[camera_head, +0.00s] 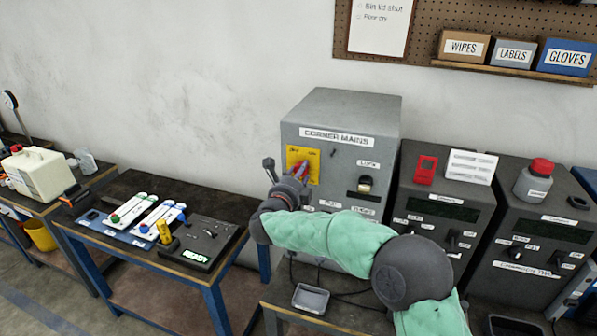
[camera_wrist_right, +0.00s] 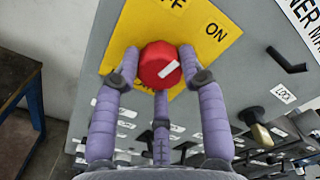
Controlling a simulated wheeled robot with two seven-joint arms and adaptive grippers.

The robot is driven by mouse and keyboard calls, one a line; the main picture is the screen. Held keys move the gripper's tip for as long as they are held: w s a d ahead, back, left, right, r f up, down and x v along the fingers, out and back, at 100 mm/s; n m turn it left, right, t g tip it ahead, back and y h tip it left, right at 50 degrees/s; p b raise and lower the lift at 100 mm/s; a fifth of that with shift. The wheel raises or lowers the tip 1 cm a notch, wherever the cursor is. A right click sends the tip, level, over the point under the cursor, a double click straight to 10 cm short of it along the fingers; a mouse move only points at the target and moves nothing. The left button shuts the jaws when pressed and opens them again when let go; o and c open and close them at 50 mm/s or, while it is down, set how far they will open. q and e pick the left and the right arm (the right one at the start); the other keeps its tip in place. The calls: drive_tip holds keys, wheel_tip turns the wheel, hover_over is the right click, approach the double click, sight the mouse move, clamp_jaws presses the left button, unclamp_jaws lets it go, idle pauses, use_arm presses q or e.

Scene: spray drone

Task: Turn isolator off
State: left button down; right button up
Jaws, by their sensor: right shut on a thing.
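The grey isolator box labelled CORNER MAINS (camera_head: 338,107) stands against the wall. A yellow plate (camera_head: 292,153) on its front carries a red rotary knob (camera_wrist_right: 159,65). In the head view the gripper hides part of the plate. My left gripper is not in view.
A brass padlock (camera_head: 365,184) hangs by the LOCK label on the box front. Two more dark control boxes (camera_head: 440,180) stand to the right. A low table (camera_head: 150,180) with trays and tools stands left. A small grey tray (camera_head: 311,298) lies below my arm.

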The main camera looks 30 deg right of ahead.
drive_tip(key=n+p, duration=0.3)
drive_tip(key=n, duration=0.2)
drive_tip(key=n+p, duration=0.3)
drive_tip(key=n, duration=0.3)
drive_tip(key=shift+s+d+r, duration=0.1)
drive_tip(key=shift+d+r, duration=0.05)
idle(0.3)
drive_tip(key=shift+r, duration=0.1)
drive_tip(key=o, duration=1.1)
drive_tip(key=shift+d, duration=0.1)
